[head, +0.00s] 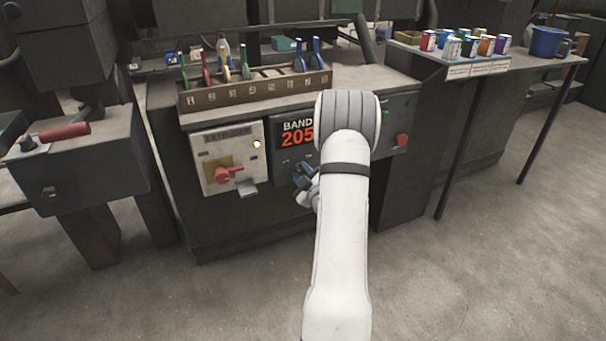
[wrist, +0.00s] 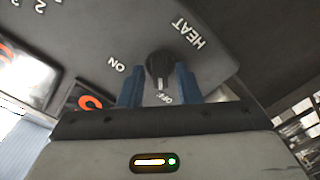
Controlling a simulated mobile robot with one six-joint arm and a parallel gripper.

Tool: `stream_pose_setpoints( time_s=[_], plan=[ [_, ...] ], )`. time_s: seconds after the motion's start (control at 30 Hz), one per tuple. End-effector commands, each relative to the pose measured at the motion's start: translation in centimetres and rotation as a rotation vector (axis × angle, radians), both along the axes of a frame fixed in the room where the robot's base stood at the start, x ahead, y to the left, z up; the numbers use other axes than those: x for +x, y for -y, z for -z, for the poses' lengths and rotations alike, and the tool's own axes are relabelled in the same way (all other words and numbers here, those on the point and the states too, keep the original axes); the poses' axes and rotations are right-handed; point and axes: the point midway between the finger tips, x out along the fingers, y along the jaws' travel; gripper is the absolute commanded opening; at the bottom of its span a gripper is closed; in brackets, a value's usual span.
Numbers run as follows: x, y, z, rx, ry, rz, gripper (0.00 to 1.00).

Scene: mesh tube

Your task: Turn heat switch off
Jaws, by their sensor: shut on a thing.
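The heat switch (wrist: 160,66) is a black knob on a dark panel in the wrist view, with the word HEAT above right, ON to its left and OFF just below it. A pale line on the knob points down toward the OFF side. My gripper (wrist: 158,84) has its two blue fingers on either side of the knob and is shut on it. In the head view my gripper (head: 305,179) is at the front of the panel below the BAND 205 display (head: 297,133); my arm hides the switch there.
A rack (head: 255,92) of colored-handled tools stands above. A red button (head: 401,140) is right of my arm. The floor in front is clear.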

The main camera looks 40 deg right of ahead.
Motion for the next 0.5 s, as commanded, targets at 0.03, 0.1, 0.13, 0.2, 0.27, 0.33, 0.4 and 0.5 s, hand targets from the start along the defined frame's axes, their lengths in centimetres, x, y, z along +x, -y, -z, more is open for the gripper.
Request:
stream_pose_setpoints(
  time_s=[0.03,0.1,0.13,0.2,0.27,0.33,0.4,0.5],
  plan=[
    [-0.1,0.0,0.2,0.003,-0.005,0.002,0.08],
    [-0.1,0.0,0.2,0.003,-0.005,0.002,0.35],
    [-0.1,0.0,0.2,0.003,-0.004,0.002,0.36],
    [-0.1,0.0,0.2,0.003,-0.004,0.001,0.36],
    [-0.1,0.0,0.1,0.002,-0.002,0.001,0.36],
    [-0.1,0.0,0.1,0.002,-0.002,0.001,0.36],
    [-0.3,0.0,0.1,0.003,-0.002,0.001,0.36],
    [-1.4,-0.2,0.0,0.002,-0.002,0.004,0.36]
  ],
)
